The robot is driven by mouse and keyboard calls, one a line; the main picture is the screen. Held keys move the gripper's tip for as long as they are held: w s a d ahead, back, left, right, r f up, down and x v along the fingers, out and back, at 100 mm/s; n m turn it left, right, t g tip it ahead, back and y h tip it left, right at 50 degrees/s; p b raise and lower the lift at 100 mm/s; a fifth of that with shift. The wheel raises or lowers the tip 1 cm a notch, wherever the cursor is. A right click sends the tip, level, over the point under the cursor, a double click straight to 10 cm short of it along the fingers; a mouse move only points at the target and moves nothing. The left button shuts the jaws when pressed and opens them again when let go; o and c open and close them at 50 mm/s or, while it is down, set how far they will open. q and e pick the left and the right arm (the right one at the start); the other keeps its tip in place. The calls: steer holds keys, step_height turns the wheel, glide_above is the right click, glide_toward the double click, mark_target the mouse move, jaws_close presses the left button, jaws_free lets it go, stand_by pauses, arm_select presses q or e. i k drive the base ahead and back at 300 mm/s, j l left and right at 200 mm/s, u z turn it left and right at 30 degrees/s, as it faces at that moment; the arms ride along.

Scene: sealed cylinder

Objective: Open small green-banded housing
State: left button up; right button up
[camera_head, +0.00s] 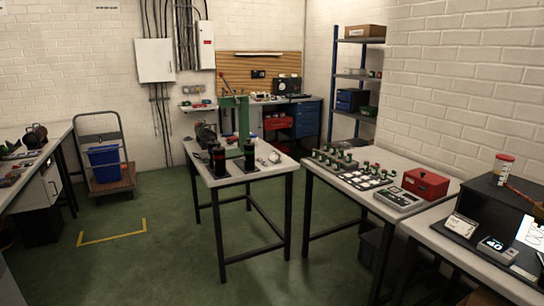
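Two dark upright cylinders stand on dark mats at the near end of the middle table: a left one (218,162) and a right one (249,157). Several small parts with green (337,158) stand on a dark tray on the right-hand table. They are too small to tell which, if any, is the small green-banded housing, or whether one is open or shut. Neither of my grippers is in view.
A green press-like frame (236,125) stands on the middle table (270,172). A red box (425,183) and a grey device (398,198) sit on the right-hand table. A trolley with a blue bin (104,164) stands at left. Green floor (170,245) is clear in front.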

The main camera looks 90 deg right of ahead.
mark_target(249, 152)
steer(key=z, duration=2.65)
steer(key=i+l+u, duration=0.1)
steer(key=i, duration=0.3)
steer(key=i+l+u, duration=0.1)
steer(key=i, duration=0.3)
